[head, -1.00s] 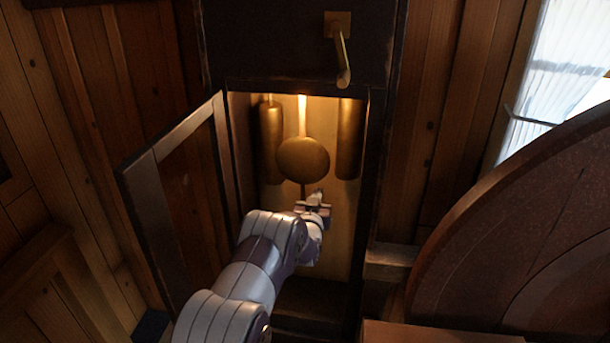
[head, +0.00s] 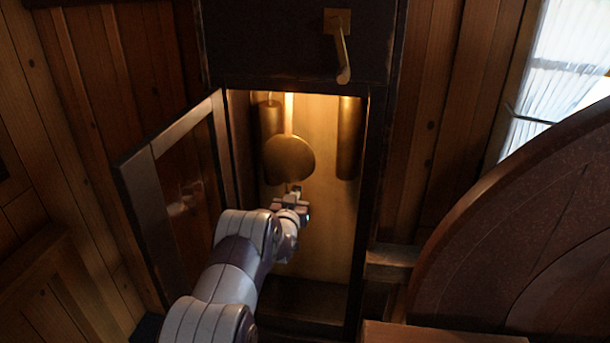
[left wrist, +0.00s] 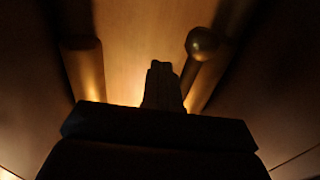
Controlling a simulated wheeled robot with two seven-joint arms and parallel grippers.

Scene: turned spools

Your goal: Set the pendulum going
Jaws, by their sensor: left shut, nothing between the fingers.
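The brass pendulum bob (head: 289,158) hangs on its rod inside the open clock case, left of the case's middle. My left gripper (head: 296,194) is in the case just below the bob, at its right side. It is shut with nothing in it; whether it touches the lower end of the rod I cannot tell. The left wrist view shows the shut fingers (left wrist: 163,82) dark against the lit back panel, with a dark round knob (left wrist: 202,43) to their right that I cannot identify for sure. My right gripper is not in view.
Brass weights hang on either side of the bob, one left (head: 270,130) and one right (head: 349,138). The glazed case door (head: 153,205) stands open to the left. A handle (head: 342,55) sits above the opening. A large round wooden disc (head: 500,230) stands at the right.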

